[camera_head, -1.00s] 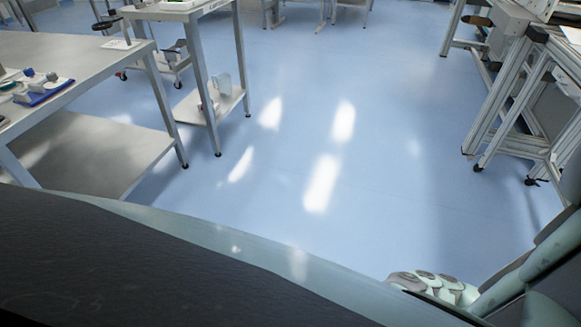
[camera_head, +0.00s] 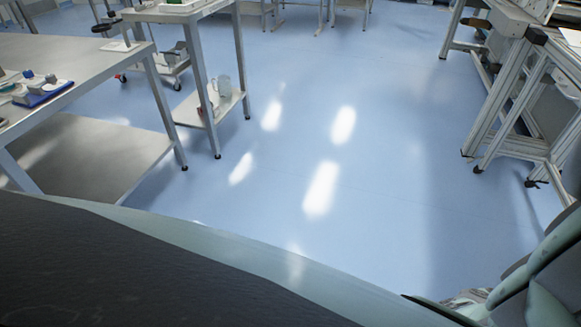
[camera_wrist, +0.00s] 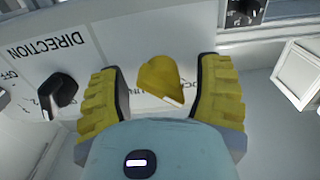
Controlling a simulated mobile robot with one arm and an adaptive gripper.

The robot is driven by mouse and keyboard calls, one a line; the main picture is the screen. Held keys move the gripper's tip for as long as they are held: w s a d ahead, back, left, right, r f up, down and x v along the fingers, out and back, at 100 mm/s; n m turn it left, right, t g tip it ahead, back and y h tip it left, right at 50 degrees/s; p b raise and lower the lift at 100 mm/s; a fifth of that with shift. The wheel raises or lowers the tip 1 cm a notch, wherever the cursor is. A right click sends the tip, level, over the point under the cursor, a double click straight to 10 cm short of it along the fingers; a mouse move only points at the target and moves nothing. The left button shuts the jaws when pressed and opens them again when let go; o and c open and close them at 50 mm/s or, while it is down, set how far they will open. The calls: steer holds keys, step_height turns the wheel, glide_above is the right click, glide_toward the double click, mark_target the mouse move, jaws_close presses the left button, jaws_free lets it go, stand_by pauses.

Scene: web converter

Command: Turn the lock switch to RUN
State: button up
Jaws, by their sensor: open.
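A yellow knob (camera_wrist: 160,76), which looks like the lock switch, sits on a pale panel (camera_wrist: 150,30) in the wrist view. It lies between the yellow ribbed fingers of my gripper (camera_wrist: 161,66). The fingers are open, one on each side, with visible gaps to the knob. The lettering beside the knob is partly hidden by my gripper and appears upside down, so I cannot read RUN. The head view does not show the switch.
A black knob (camera_wrist: 61,92) by the DIRECTION label stands just left of my left finger. Another black switch (camera_wrist: 244,10) is at the top right, a white box (camera_wrist: 299,73) at the right. In the head view, steel tables (camera_head: 85,55) stand left; the blue floor (camera_head: 330,110) is clear.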

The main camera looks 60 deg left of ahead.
jaws_close()
stand_by(0.5)
steer(key=shift+m, duration=0.3)
steer(key=m+b, duration=0.3)
steer(key=shift+s+f+m, duration=0.1)
steer(key=shift+f+m, duration=0.2)
steer(key=shift+f, duration=0.05)
steer(key=m+b, duration=0.3)
steer(key=m, duration=0.1)
steer(key=shift+f+m, duration=0.1)
steer(key=shift+m, duration=0.2)
steer(key=m+b, duration=0.3)
steer(key=shift+m+b, duration=0.3)
steer(key=shift+b, duration=0.05)
steer(key=m+b, duration=0.3)
steer(key=shift+f, duration=0.1)
steer(key=shift+m+b, duration=0.95)
steer(key=shift+m, duration=0.35)
